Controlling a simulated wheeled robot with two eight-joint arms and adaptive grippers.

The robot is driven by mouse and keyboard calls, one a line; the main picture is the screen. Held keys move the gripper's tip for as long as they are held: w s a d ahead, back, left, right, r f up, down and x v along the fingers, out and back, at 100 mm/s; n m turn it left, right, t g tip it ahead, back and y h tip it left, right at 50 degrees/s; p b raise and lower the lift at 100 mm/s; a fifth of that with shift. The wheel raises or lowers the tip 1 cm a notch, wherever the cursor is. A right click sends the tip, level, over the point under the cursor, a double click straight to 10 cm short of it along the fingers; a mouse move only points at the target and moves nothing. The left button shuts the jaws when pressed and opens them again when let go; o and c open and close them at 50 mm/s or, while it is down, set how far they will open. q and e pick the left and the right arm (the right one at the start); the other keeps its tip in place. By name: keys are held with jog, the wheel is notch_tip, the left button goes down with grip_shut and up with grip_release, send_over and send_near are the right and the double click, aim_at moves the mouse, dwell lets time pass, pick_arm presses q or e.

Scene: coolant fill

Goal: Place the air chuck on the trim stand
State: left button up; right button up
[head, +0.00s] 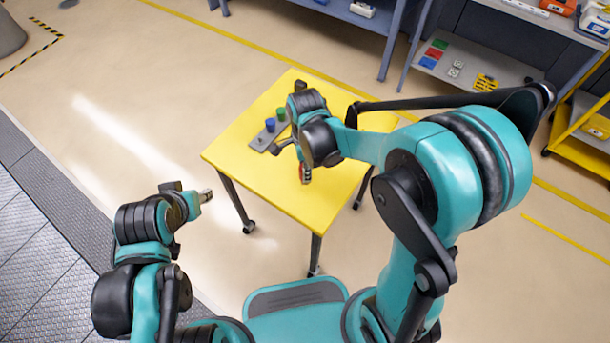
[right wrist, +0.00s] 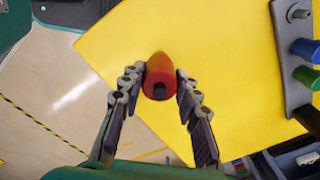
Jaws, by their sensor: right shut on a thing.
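The air chuck appears to be the red-orange, rounded piece with a dark end (right wrist: 159,74) between the fingers of my right gripper (right wrist: 160,88) in the right wrist view. My right gripper is shut on it, above the yellow table. In the head view a small red part of it (head: 305,174) shows below my right arm. The trim stand (head: 261,141) is a grey bar lying on the table; it also shows at the right of the right wrist view (right wrist: 283,62), apart from the held piece. My left gripper (head: 205,195) is left of the table; its finger opening is unclear.
A blue peg (head: 270,124) and a green peg (head: 281,114) stand on the grey bar. The yellow table (head: 235,150) is otherwise mostly bare, partly hidden by my right arm. Shelves with small items (head: 470,70) stand behind, and a yellow cart (head: 580,140) is at far right.

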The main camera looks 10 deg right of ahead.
jog(key=shift+f+b, duration=0.8)
jog(key=shift+f, duration=1.1)
jog(key=shift+f, duration=0.1)
jog(key=o, duration=0.5)
jog(key=shift+f, duration=0.1)
jog(key=o, duration=0.4)
jog(key=shift+r, duration=0.2)
